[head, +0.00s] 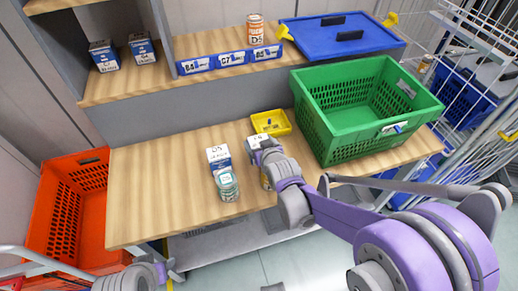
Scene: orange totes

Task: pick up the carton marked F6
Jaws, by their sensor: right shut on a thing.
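A white-and-blue carton (255,141) stands on the wooden bench, largely hidden by my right gripper (265,153). Its marking is too small and covered to read as F6. My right gripper is shut on this carton, at about bench height. To its left, another white-and-blue carton (218,158) appears to be marked D5, with a green-and-white can (227,186) in front of it. My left gripper (142,277) is low at the bottom left, away from the bench; its jaws cannot be made out.
A yellow tray (270,122) lies just behind the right gripper. A green crate (345,155) stands to the right. An orange tote (62,215) is at the left. The shelf above (130,85) holds cartons, a can (255,29) and a blue lid (340,38). The bench's left part is clear.

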